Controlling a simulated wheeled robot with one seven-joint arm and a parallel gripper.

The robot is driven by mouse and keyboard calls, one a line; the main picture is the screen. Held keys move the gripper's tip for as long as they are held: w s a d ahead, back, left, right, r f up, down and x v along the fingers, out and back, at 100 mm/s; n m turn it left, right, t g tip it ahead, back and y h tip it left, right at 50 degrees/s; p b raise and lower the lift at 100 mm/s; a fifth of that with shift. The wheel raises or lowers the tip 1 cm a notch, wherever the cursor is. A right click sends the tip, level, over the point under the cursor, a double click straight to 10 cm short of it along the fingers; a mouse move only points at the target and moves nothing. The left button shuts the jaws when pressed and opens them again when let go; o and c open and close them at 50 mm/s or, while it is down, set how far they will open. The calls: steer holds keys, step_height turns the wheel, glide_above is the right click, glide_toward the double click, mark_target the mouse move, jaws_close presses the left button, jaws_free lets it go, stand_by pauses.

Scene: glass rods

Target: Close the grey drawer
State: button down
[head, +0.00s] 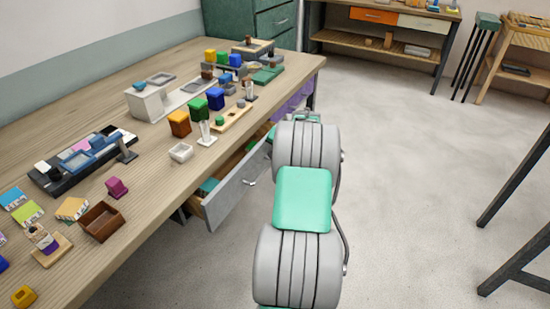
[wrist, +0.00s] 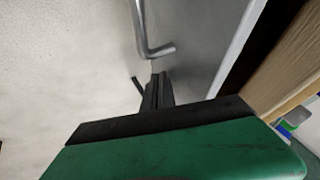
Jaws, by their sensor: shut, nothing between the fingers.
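The grey drawer (head: 232,190) stands open under the table's right edge in the head view, its front panel pulled out from the table. A small metal handle (head: 249,182) is on that front. In the wrist view, the grey drawer front (wrist: 200,45) fills the upper middle, with the bent metal handle (wrist: 142,25) on it. My gripper (wrist: 158,80) is shut and empty, with its fingertips just below the end of the handle in the picture. I cannot tell whether they touch the front.
The wooden table (head: 155,160) holds several coloured blocks, trays and boxes near its edge. A purple drawer (head: 292,104) is farther along the same side. The floor (head: 410,170) to the right is clear up to a dark-legged table frame (head: 512,180).

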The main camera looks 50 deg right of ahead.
steer(key=shift+w+a, duration=0.3)
steer(key=shift+w, duration=0.75)
steer(key=shift+w+a, duration=0.25)
steer(key=shift+w, duration=0.75)
